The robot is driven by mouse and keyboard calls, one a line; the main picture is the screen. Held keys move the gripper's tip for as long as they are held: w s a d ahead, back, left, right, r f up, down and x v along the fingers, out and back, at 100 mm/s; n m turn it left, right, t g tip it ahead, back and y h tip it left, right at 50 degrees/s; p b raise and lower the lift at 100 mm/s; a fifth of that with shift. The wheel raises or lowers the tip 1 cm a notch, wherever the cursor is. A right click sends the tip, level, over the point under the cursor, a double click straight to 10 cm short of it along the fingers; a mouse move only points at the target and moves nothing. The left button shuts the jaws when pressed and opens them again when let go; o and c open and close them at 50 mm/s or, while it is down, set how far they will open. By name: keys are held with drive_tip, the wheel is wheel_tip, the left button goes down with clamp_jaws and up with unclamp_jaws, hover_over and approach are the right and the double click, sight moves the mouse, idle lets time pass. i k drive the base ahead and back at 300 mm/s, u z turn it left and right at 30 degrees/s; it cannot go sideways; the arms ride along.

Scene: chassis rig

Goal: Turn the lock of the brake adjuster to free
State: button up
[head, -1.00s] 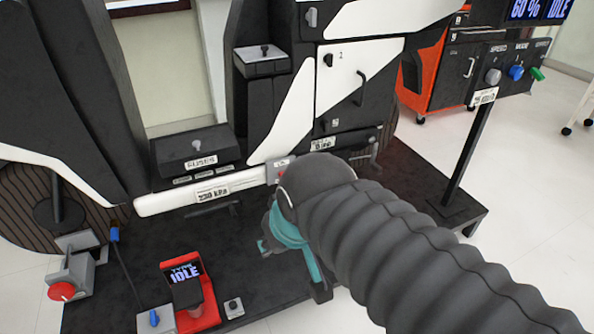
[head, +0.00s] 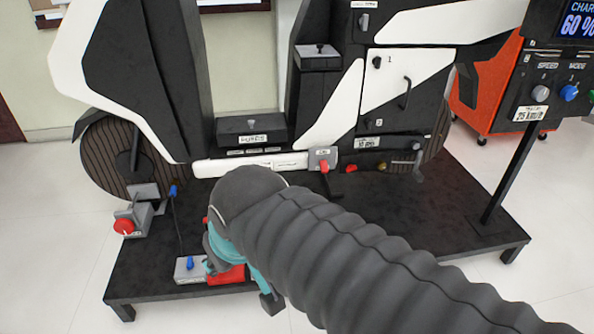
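I cannot tell for sure which part is the brake adjuster, and its lock's setting is not readable. A small grey labelled box with a red handle (head: 324,161) sits at the right end of the white lower bar. A red knob (head: 351,168) and a brass-coloured fitting (head: 381,166) are to its right, below a small display (head: 368,143). My teal gripper (head: 240,278) is low over the front left of the black platform, well apart from these. It is largely hidden by my grey sleeved arm. One dark fingertip shows; the gap between the fingers does not.
A red unit (head: 228,275) is mostly hidden behind my gripper. A control post (head: 506,178) rises at the right. The platform's (head: 440,230) right side is clear.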

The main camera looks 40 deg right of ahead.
sight(350, 168)
drive_tip(key=u, duration=0.7)
drive_tip(key=i, duration=0.8)
drive_tip(key=z, duration=2.5)
